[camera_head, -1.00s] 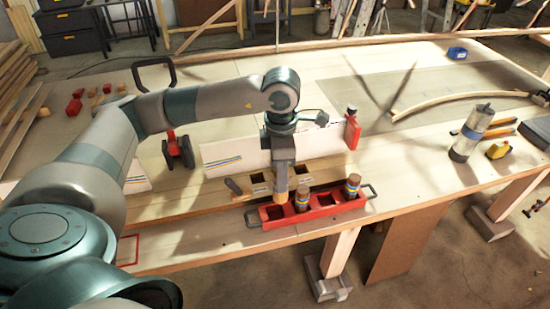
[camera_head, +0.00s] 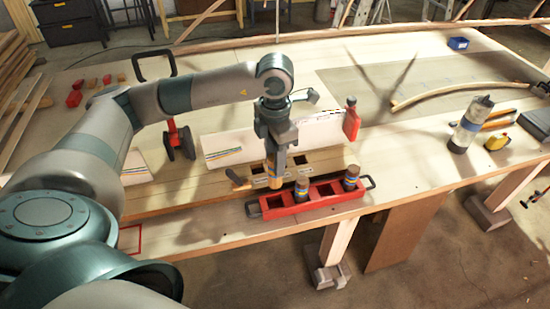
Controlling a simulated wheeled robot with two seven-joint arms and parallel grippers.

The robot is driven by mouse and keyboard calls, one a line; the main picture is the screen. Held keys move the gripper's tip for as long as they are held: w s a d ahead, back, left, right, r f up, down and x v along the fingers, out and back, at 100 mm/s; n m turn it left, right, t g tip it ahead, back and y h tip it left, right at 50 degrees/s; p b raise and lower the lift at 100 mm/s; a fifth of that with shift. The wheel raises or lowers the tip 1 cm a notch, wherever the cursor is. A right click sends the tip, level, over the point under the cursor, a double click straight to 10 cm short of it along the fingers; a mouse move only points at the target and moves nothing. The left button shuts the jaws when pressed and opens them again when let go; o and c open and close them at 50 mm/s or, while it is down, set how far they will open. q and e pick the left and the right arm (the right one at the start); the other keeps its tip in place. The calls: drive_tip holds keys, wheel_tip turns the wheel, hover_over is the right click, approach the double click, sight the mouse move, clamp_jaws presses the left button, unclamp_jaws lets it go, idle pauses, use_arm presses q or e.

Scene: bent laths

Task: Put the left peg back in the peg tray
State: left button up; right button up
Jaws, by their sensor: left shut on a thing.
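The red peg tray (camera_head: 311,207) lies near the front edge of the bench, with a dark handle at each end. The left-end socket and the one between the pegs look empty. My left gripper (camera_head: 275,178) points down and is shut on a light wooden peg (camera_head: 275,184), held upright just behind the tray's left half. Its upper part is hidden by the fingers. My right gripper is out of view.
A wooden block with dark square holes (camera_head: 305,160) lies behind the tray, with a white board (camera_head: 228,145) beyond it. A red clamp (camera_head: 351,119) stands at the board's right end. A clear bottle (camera_head: 467,127) and a yellow tape measure (camera_head: 497,142) stand at right.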

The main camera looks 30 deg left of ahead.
sight(275, 187)
use_arm(q)
drive_tip(key=shift+f+b, duration=0.7)
drive_tip(key=shift+f, duration=1.25)
drive_tip(key=shift+f+b, duration=0.55)
drive_tip(key=shift+f, duration=0.8)
drive_tip(key=shift+f+b, duration=0.65)
drive_tip(key=shift+b, duration=0.1)
drive_tip(key=shift+f, duration=0.1)
drive_tip(key=shift+f+b, duration=0.75)
drive_tip(key=shift+b, duration=0.2)
drive_tip(key=shift+f+b, duration=0.75)
drive_tip(key=o, duration=1.2)
drive_tip(key=shift+c, duration=0.2)
